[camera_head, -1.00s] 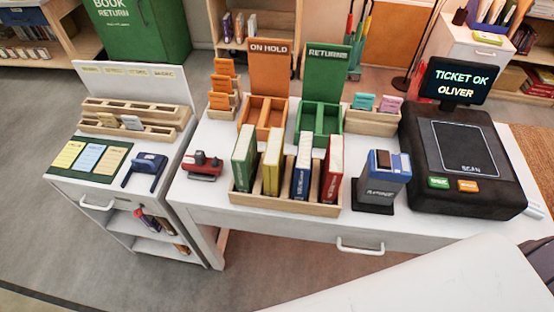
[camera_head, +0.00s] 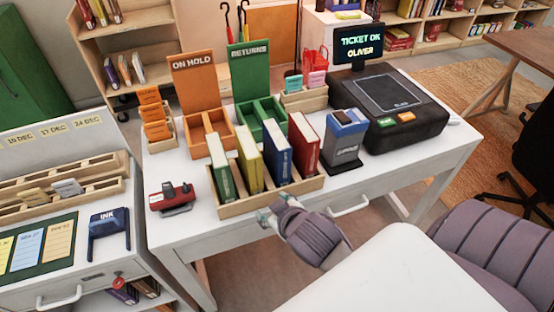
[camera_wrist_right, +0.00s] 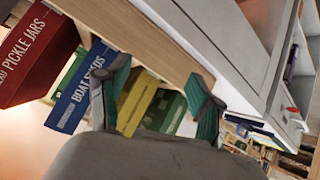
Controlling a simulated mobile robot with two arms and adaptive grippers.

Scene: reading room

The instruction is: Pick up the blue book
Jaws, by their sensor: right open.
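The blue book (camera_head: 278,152) stands upright in the wooden rack (camera_head: 236,207), between a yellow book (camera_head: 249,160) and a red book (camera_head: 305,143). My right gripper (camera_head: 275,207) is open and empty at the rack's front edge, in front of and lower than the blue book. In the right wrist view, the blue book (camera_wrist_right: 82,92) shows the spine words "BOAT SEEDS". There it appears beside the left finger of my open right gripper (camera_wrist_right: 158,100), and no book is clasped. My left gripper is out of view.
A green book (camera_head: 220,167) stands at the rack's left end. A grey-blue device (camera_head: 345,140) and the black scanner (camera_head: 398,112) are to the right. A red stamp (camera_head: 172,197) sits left of the rack. Orange and green holders stand behind.

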